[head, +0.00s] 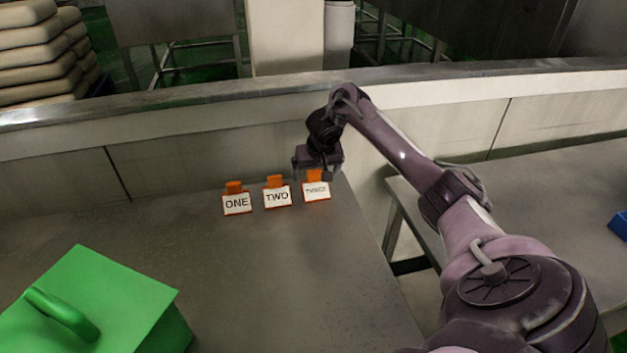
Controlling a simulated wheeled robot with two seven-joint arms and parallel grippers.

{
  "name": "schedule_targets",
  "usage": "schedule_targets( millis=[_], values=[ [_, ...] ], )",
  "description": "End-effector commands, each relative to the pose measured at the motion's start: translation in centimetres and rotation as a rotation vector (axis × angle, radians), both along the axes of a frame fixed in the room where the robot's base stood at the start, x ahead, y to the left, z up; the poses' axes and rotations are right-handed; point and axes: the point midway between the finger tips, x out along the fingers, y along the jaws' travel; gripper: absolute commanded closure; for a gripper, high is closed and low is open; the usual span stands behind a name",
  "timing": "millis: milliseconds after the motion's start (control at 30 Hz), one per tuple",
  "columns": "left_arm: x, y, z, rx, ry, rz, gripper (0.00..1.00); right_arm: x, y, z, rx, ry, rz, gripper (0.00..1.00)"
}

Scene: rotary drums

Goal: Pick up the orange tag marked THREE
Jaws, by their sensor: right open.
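Three orange tags with white label faces stand in a row on the grey table (290,275) near its back edge. The tag marked THREE (316,191) is the rightmost, the tag marked TWO (277,196) is in the middle and the tag marked ONE (236,203) is at the left. My right gripper (318,174) is open, pointing down at the top of the THREE tag. It overlaps the tag's upper orange part in the picture; I cannot tell whether they touch. My left gripper is out of view.
A green box with a handle (120,285) sits at the front left of the table. A low wall (170,160) runs behind the tags. A gap separates this table from another at the right, where a blue object (619,226) shows. The table's middle is clear.

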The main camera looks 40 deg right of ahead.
Motion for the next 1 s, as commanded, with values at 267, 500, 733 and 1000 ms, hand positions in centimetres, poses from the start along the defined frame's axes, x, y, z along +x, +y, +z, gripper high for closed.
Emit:
schedule_targets(
  millis=[267, 500, 733, 1000],
  values=[
    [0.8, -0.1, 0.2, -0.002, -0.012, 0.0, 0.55, 1.2, -0.8, -3.7, 0.002, 0.002, -0.001, 0.06],
    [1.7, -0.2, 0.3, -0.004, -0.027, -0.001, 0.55, 1.5, -0.9, -4.2, 0.0, 0.0, 0.001, 0.06],
    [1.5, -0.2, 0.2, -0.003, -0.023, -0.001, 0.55, 1.5, -0.9, -4.2, 0.0, 0.0, 0.001, 0.27],
    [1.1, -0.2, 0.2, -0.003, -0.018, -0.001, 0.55, 1.5, -0.9, -4.2, 0.0, 0.0, 0.001, 0.54]
  ],
)
